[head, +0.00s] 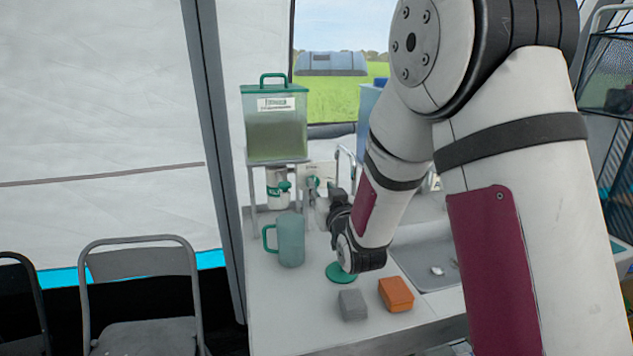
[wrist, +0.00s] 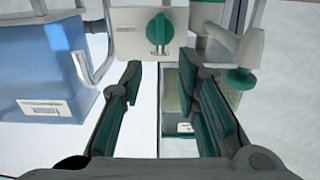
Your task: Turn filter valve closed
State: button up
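The filter valve, a green knob (wrist: 158,32) on a pale plate, shows at the top centre of the wrist view. In the head view a small green knob (head: 313,183) shows on the pale fitting behind the counter, just past my gripper. My gripper (wrist: 162,78) is open and empty, with one finger on each side below the knob in the picture. The fingers look apart from the knob; the exact gap cannot be told. In the head view my gripper (head: 337,203) is dark, small and partly hidden by my own wrist.
A green-tinted water tank (head: 275,145) stands on a rack at the back. A green-topped spout (wrist: 243,70) is right of the knob in the wrist view. A teal jug (head: 290,242), grey block (head: 352,304), orange block (head: 396,294) and green disc (head: 339,275) sit on the counter.

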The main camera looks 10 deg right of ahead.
aim_at(315, 178)
jog(key=w, duration=0.6)
grip_shut()
